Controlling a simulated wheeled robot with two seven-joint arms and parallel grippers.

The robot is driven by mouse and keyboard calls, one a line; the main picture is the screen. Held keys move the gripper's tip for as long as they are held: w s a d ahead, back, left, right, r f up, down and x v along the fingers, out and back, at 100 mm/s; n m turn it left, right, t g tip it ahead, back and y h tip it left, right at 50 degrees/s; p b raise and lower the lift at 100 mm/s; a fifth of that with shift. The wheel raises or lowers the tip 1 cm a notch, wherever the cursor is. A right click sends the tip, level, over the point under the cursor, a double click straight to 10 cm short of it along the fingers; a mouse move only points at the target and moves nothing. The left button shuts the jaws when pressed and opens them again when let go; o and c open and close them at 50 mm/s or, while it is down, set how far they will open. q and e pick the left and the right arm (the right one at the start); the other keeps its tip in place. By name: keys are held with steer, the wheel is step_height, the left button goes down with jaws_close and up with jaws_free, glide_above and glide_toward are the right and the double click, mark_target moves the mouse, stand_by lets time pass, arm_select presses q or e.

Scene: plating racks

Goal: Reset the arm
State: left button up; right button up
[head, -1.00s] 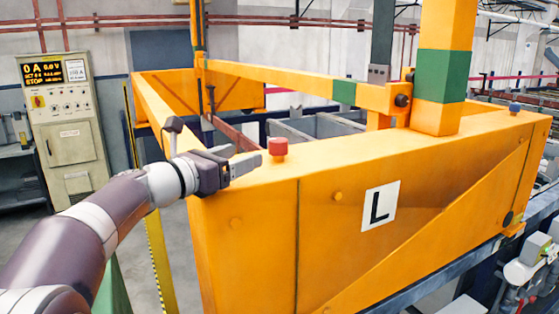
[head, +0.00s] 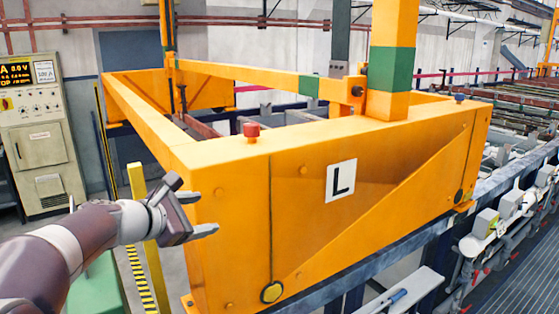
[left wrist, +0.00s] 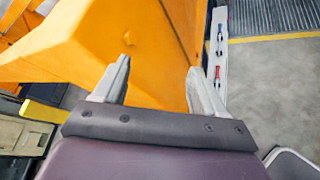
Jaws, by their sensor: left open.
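My left gripper (head: 198,213) is open and empty in the head view, at the left end of the orange frame's front beam. Its two fingers stand apart, close to the beam's face; I cannot tell whether they touch it. The left wrist view also shows the open left gripper (left wrist: 160,85), with the orange frame (left wrist: 110,35) beyond the fingers. In the head view the orange frame (head: 230,200) carries a white plate marked L (head: 341,180). A red button (head: 251,131) stands on its top, above and right of the gripper. My right gripper is not in view.
A control cabinet (head: 38,140) with a lit display stands at the far left. A yellow post (head: 144,200) rises behind my left arm. A grey rail (head: 400,235) runs below the orange frame, with a walkway at the lower right. Grey floor shows at left.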

arm_select(q)
steer(key=s+f+m+g+y+b, duration=0.2)
steer(key=s+f+m, duration=0.5)
steer(key=f, duration=0.7)
steer(key=s+a+f+m+g+y+b, duration=0.1)
steer(key=s+f+m+g+y+b, duration=0.2)
steer(key=s+f, duration=0.8)
steer(key=s+a+f+m+g+y+b, duration=0.1)
steer(key=s+f+m+g+b, duration=0.4)
steer(key=f, duration=1.2)
steer(key=s+m+y+b, duration=0.1)
steer(key=s+m+b, duration=0.3)
steer(key=m, duration=0.3)
steer(key=shift+s+f, duration=0.3)
steer(key=shift+s, duration=0.15)
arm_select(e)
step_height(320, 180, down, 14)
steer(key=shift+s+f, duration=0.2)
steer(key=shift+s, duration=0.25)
arm_select(q)
steer(key=shift+r, duration=0.1)
